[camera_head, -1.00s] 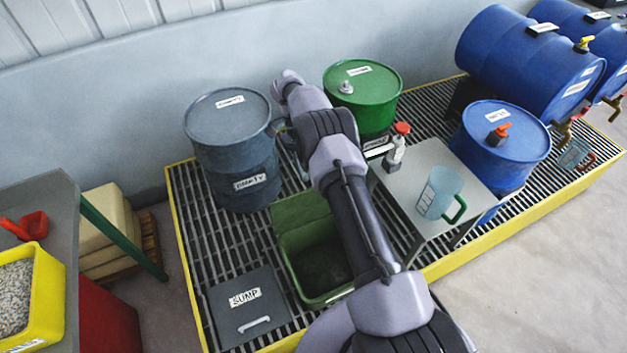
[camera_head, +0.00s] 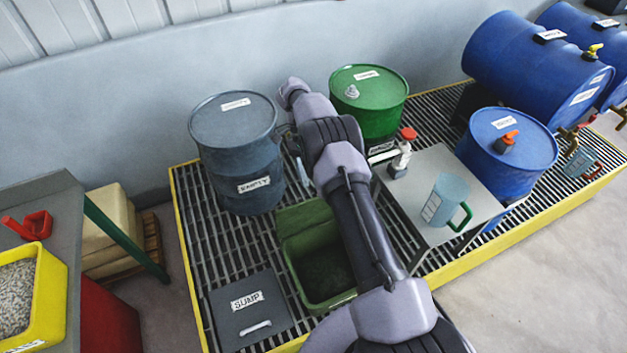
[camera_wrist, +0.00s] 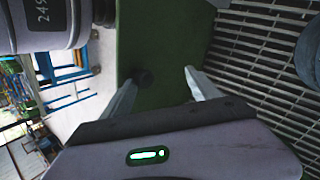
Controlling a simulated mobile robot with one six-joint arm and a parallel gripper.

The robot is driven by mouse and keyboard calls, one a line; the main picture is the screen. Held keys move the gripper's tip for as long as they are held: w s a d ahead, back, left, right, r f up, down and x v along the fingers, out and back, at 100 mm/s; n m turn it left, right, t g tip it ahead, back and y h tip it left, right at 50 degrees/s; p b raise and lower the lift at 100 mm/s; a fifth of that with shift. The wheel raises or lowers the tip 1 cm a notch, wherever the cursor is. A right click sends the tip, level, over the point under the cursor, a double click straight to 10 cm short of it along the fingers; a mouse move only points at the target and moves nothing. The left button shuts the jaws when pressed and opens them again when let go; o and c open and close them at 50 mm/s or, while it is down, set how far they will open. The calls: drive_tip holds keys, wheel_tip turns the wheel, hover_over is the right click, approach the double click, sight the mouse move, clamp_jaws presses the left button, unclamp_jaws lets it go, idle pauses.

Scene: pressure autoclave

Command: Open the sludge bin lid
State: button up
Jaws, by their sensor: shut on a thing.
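The green sludge bin (camera_head: 322,296) stands on the grating with its top uncovered and its dark inside visible. Its green lid (camera_head: 296,216) is raised along the bin's back edge. In the wrist view a broad green panel that looks like this lid (camera_wrist: 165,38) lies between and beyond my fingers, with a small dark round spot on it. My gripper (camera_wrist: 163,78) is shut on the lid, its two pale fingers apart. In the head view my arm hides most of the gripper and the contact.
A grey EMPTY drum (camera_head: 238,165) stands behind and left of the bin. A green drum (camera_head: 370,105) is behind, and a small metal table (camera_head: 410,195) with a jug (camera_head: 445,198) is to the right. The SUMP cover (camera_head: 245,318) lies left of the bin.

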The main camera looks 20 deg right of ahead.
drive_tip(key=shift+d+f, duration=0.1)
drive_tip(key=shift+f, duration=0.05)
drive_tip(key=s+a+r+p, duration=0.1)
drive_tip(key=s+r+p, duration=0.1)
drive_tip(key=s, duration=0.6)
drive_tip(key=s+a+r+p, duration=0.1)
drive_tip(key=s+r+p, duration=0.1)
drive_tip(key=s, duration=0.6)
drive_tip(key=shift+r, duration=0.65)
drive_tip(key=shift+w, duration=0.1)
